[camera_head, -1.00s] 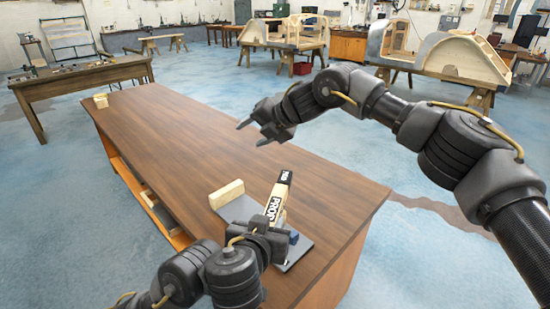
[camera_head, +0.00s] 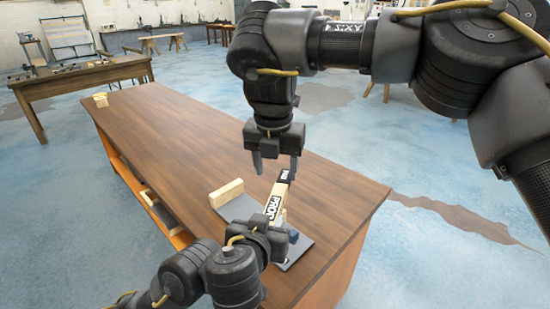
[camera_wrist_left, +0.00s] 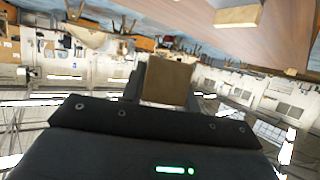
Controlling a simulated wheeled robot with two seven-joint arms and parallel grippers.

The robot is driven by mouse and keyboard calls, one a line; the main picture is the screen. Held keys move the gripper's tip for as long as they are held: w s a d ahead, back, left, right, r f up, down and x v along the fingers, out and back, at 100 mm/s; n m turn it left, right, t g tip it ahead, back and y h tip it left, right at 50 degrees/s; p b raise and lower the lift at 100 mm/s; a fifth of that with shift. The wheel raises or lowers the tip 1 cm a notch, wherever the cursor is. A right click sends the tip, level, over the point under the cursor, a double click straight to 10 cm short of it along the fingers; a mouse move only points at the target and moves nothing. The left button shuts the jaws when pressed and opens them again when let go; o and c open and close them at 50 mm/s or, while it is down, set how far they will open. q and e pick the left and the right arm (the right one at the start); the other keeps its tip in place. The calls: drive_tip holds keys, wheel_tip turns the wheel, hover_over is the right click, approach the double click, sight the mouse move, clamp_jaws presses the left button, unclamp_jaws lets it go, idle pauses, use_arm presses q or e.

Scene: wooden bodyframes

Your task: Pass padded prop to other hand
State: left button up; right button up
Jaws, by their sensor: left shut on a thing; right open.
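The padded prop (camera_head: 273,208) is a pale wooden bar with a black-and-white PROP label and a dark upper end. It stands tilted above the near end of the table. My left gripper (camera_head: 263,238) is shut on its lower part. In the left wrist view the prop's tan end face (camera_wrist_left: 167,82) shows between the jaws. My right gripper (camera_head: 277,168) points down with its fingers apart, close to the prop's dark upper end in the head view. I cannot tell the exact gap in depth.
A grey mat (camera_head: 240,209) lies on the brown table (camera_head: 165,135), with a wooden block (camera_head: 226,193) at its left edge and a small blue item (camera_head: 293,236) on it. Another block (camera_head: 101,99) sits at the far corner. The table's middle is clear.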

sight(278, 196)
drive_tip(key=f, duration=0.3)
drive_tip(key=w+f, duration=0.1)
drive_tip(key=f, duration=0.5)
drive_tip(key=shift+w+d+f, duration=0.15)
drive_tip(key=shift+w+f, duration=0.1)
drive_tip(key=c, duration=1.1)
use_arm(q)
drive_tip(key=o, duration=1.2)
use_arm(e)
drive_tip(key=shift+c, duration=0.5)
use_arm(q)
wheel_tip(278, 196, up, 10)
drive_tip(key=shift+w+r, duration=0.1)
drive_tip(key=shift+d+n, duration=0.1)
drive_tip(key=shift+n, duration=0.2)
